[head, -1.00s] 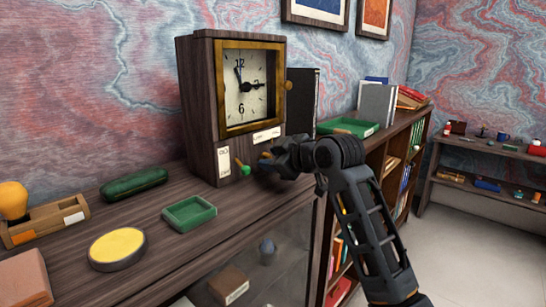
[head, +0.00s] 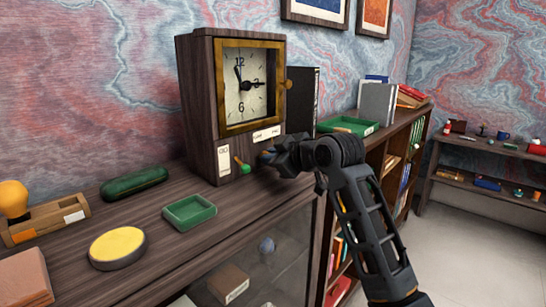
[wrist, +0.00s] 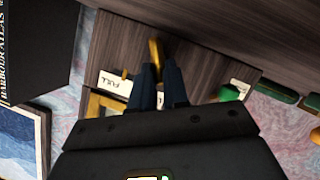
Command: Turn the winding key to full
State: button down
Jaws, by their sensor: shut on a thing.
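The wooden clock (head: 200,110) stands on the desk with a brass-framed dial. In the wrist view, the brass winding key (wrist: 155,52) sticks out of the clock's wooden front. My gripper (head: 266,156) is at the lower right of the clock front. In the wrist view, its two dark blue fingers (wrist: 160,78) are shut on the key, one on each side. A white label reading FULL (wrist: 112,84) is beside the key. In the head view the key is mostly hidden by my gripper.
A green-tipped lever (head: 243,166) is close to my gripper on the clock front. A green tray (head: 189,212), a yellow-topped round tin (head: 117,246) and a green case (head: 134,183) lie on the desk. A black binder (head: 302,100) stands behind my gripper.

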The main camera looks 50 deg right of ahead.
jog(key=shift+r+p, duration=0.15)
jog(key=shift+p, duration=0.15)
jog(key=shift+d+r+m+y+p, duration=0.15)
jog(key=shift+m+y+p, duration=0.45)
jog(key=shift+m+p, duration=0.3)
jog(key=m+y+p, duration=0.1)
jog(key=d+m+y+p, duration=0.1)
jog(key=m, duration=0.1)
jog(key=shift+p, duration=0.35)
jog(key=m+y, duration=0.2)
jog(key=m, duration=0.1)
jog(key=shift+d+f+m+y, duration=0.3)
jog(key=shift+d+y, duration=0.1)
jog(key=m, duration=0.1)
jog(key=m+y, duration=0.2)
jog(key=shift+d+f+t, duration=0.3)
jog(key=shift+m, duration=0.4)
jog(key=c, duration=1.1)
grip_release()
